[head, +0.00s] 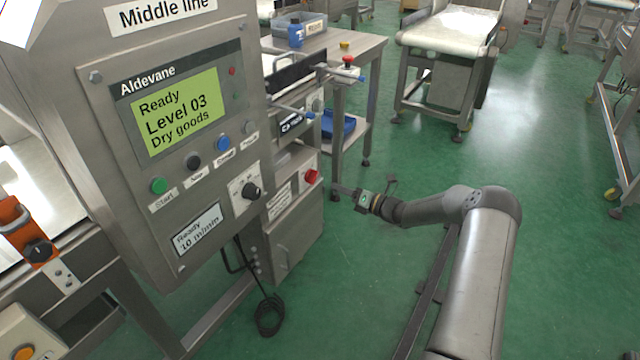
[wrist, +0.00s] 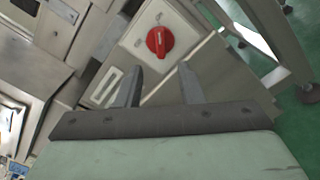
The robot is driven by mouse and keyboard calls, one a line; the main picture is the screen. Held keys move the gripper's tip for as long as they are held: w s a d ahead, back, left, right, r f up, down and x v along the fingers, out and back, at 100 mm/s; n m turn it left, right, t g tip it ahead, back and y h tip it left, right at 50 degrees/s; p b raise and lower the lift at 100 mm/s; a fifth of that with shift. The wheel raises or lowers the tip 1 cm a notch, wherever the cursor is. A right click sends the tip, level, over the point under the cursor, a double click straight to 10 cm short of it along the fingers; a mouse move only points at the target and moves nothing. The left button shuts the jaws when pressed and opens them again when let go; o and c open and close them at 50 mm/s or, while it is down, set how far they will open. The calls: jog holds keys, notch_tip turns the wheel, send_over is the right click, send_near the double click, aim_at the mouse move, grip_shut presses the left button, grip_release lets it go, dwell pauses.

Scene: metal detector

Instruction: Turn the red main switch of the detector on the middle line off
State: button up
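The detector on the middle line (head: 105,45) stands at the left of the head view, with a "Middle line" sign and a lit green display. The red main switch (head: 311,177) sits on a grey box at the detector's lower right. In the wrist view the red rotary switch (wrist: 160,41) is on a pale plate just beyond the fingertips, its handle tilted from level. My gripper (head: 340,189) is close to the right of the switch in the head view. In the wrist view my gripper (wrist: 161,76) is open and empty, apart from the switch.
The panel has Start and other buttons (head: 159,186) and a black knob (head: 251,190). A steel table (head: 345,50) with a grey bin (head: 312,28) stands behind. Green floor to the right of the detector is open.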

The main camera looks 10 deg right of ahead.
aim_at(312, 177)
jog(key=b+x, duration=0.1)
jog(key=x, duration=0.7)
jog(key=shift+w+a+b, duration=0.2)
jog(key=shift+w+b, duration=0.05)
jog(key=shift+b, duration=0.15)
grip_shut()
